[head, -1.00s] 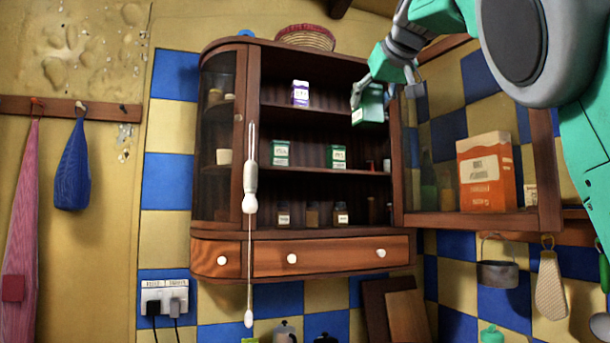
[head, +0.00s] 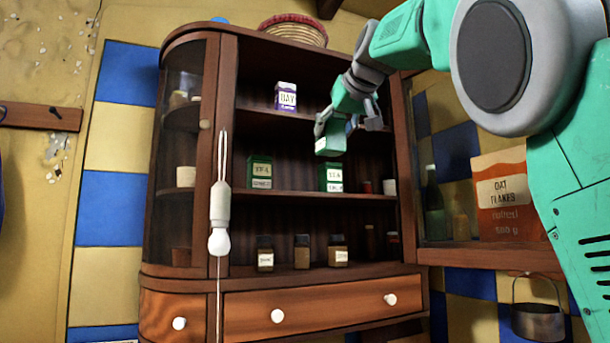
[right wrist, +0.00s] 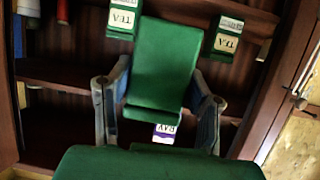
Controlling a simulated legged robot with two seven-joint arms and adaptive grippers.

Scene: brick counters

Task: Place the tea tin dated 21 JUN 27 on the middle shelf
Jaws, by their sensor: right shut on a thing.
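My right gripper (head: 347,122) is shut on a green tea tin (head: 331,143), held tilted in front of the cabinet's opening, right of centre. The held tin (right wrist: 165,65) also shows between the fingers (right wrist: 157,105) in the right wrist view, its plain green side facing the camera. No date is readable on it. The middle shelf (head: 290,194) carries two other green tea tins, one at left (head: 260,172) and one at right (head: 331,178). The held tin is just above the right one in the picture. My left gripper is out of view.
A purple BAY box (head: 286,97) stands on the upper shelf. Small jars (head: 302,252) stand on the bottom shelf. A red tin (head: 366,187) and white cup (head: 389,187) are at the middle shelf's right end. Free room lies between the two tea tins. A glass door (head: 184,150) closes the left side.

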